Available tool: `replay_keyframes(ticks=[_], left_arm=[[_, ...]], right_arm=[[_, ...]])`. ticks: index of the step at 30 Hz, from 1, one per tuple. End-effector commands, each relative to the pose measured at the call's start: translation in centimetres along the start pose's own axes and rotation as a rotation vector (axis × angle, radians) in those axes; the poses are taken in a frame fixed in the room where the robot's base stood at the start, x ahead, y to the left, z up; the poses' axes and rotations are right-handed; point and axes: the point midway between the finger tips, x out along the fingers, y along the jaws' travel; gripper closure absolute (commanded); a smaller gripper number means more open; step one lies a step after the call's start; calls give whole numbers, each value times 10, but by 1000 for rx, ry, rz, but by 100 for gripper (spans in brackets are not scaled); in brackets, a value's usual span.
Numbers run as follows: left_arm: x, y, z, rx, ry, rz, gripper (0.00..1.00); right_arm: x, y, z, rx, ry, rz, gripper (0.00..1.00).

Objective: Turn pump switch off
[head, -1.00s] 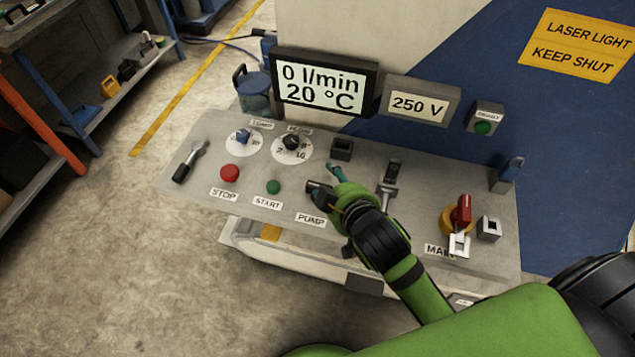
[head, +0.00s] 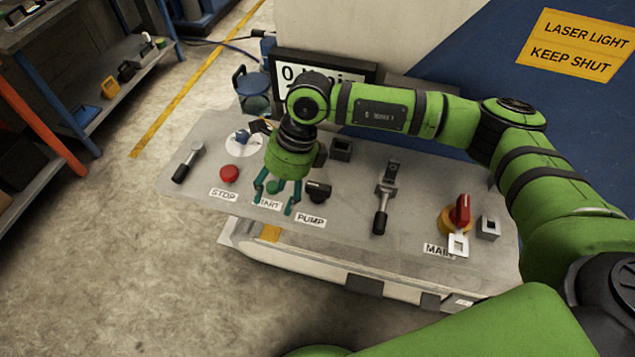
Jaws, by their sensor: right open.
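The pump switch (head: 318,191) is a black rotary knob on the grey panel, just above the PUMP label (head: 311,220). My right gripper (head: 277,205) is open and empty, with its teal fingers pointing down around the START label (head: 266,204) and the green button. It is just left of the pump switch, and a gap shows between the near finger and the knob. My left gripper is not in view.
The panel (head: 400,245) also carries a red STOP button (head: 229,173), a blue knob (head: 243,137), a lever (head: 381,208) and a red main switch (head: 462,210). A blue container (head: 252,90) stands behind. The floor in front is clear.

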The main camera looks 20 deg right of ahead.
Motion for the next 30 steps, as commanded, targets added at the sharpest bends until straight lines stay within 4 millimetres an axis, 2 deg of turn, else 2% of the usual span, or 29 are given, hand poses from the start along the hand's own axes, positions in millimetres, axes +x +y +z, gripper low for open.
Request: replay_keyframes(ticks=[1,3,6,11,21,30], left_arm=[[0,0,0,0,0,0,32],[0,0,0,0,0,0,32],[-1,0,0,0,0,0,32],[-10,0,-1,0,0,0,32],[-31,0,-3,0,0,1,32],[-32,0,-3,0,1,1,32]], right_arm=[[-12,-26,-16,6,78,-90,43],[-26,-52,-35,18,168,-179,43],[-38,-71,-50,33,239,-247,43],[-31,-77,-58,38,263,-262,43],[15,-88,-69,37,258,-259,43],[25,-92,-71,35,255,-260,43]])
